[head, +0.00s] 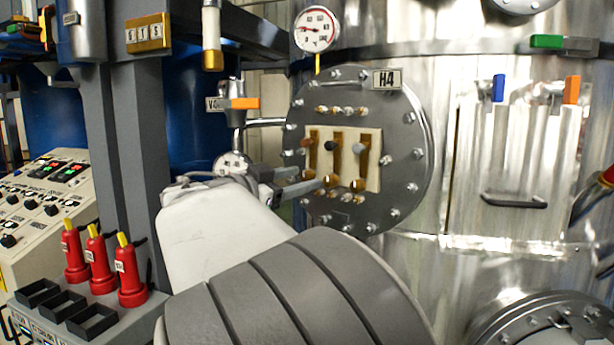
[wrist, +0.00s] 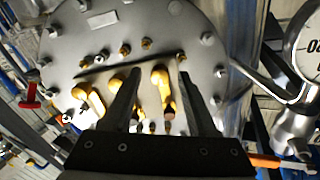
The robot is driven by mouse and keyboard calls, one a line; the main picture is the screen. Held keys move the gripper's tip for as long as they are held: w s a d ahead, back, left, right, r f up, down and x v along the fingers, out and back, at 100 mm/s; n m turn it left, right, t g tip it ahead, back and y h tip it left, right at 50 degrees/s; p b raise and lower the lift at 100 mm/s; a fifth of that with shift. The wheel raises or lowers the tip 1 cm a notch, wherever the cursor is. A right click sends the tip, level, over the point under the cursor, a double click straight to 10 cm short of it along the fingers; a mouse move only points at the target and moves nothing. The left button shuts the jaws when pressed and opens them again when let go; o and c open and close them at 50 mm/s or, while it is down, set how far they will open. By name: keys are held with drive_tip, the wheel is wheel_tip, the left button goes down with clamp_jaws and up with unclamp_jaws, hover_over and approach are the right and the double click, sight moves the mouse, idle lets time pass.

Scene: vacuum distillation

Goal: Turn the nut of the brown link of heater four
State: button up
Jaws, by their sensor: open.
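The round grey flange of heater four (head: 408,165) carries the H4 plate and a cream panel with three brass links. The brown-knobbed link (head: 306,143) is at the left, the black one in the middle and the grey one at the right. My gripper (head: 306,179) is open at the lower left of the panel, with its fingers pointing at the links' lower ends. In the wrist view the brass nut of the rightmost link (wrist: 160,76) shows between my two open fingers (wrist: 158,74). Contact cannot be told. My fingers hide part of the panel's lower left.
A gauge (head: 231,164) and a valve with an orange handle (head: 244,103) are left of the flange. Several bolts ring the flange. Red bottle-shaped items (head: 129,279) stand at the lower left beside a control desk (head: 37,205). A grey post (head: 131,150) stands near my arm.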

drive_tip(key=shift+d, duration=0.1)
clamp_jaws()
